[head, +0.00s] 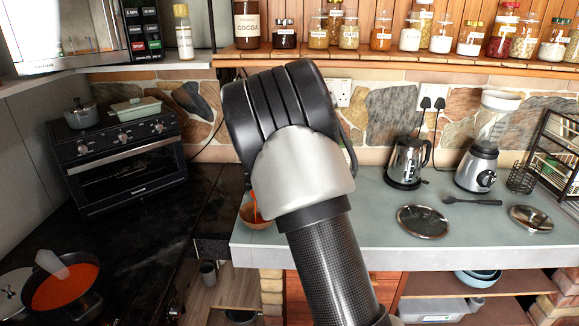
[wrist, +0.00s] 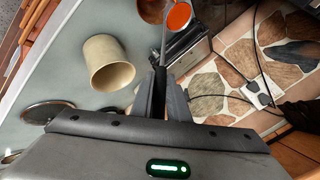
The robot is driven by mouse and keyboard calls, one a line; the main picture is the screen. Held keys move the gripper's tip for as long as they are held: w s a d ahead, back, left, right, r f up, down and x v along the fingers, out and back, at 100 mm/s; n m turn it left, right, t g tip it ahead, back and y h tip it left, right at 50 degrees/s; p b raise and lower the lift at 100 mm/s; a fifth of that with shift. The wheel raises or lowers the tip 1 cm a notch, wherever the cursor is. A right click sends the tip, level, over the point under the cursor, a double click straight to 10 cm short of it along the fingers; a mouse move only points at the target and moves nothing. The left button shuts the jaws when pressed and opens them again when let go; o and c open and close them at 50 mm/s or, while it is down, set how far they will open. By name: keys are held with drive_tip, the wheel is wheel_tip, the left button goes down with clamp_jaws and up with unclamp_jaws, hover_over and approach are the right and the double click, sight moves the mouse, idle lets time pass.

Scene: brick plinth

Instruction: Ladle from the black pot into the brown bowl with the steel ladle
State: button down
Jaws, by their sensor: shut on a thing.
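The black pot (head: 87,307) with orange-red soup stands at the lower left of the head view. The brown bowl (head: 256,224) sits on the left end of the grey-green counter, partly hidden by my arm. It also shows at the top of the wrist view (wrist: 150,12), cut by the edge. My gripper (wrist: 162,92) is shut on the handle of the steel ladle (wrist: 163,45). The ladle's head holds orange-red soup and appears beside the bowl in the wrist view; its height over the bowl is unclear. My arm hides the gripper in the head view.
A cream cup (wrist: 108,62) is near the ladle in the wrist view. A kettle (head: 408,162), a blender (head: 481,160), a round lid (head: 422,222) and a dark spoon (head: 472,201) are on the counter's right. A toaster oven (head: 118,160) stands at the left.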

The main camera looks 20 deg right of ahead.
drive_tip(key=s+a+f+n+t+h+b, duration=0.1)
drive_tip(key=s+a+f+t+h+b, duration=0.2)
drive_tip(key=f+b, duration=0.5)
drive_tip(key=s+a+f+n+t+h+b, duration=0.1)
drive_tip(key=s+a+f+t+h+b, duration=0.2)
drive_tip(key=b, duration=1)
drive_tip(key=s+a+f+n+t+h+b, duration=0.2)
drive_tip(key=s+a+f+t+h+b, duration=0.1)
drive_tip(key=a+f+t+b, duration=0.4)
drive_tip(key=shift+s+f+t+h+b, duration=0.4)
drive_tip(key=shift+f+t+b, duration=0.6)
drive_tip(key=shift+f+b, duration=1.55)
drive_tip(key=shift+s+f+p, duration=0.15)
drive_tip(key=shift+f+p, duration=0.2)
drive_tip(key=shift+r, duration=0.1)
drive_tip(key=shift+r+p, duration=1.15)
drive_tip(key=shift+r, duration=1.25)
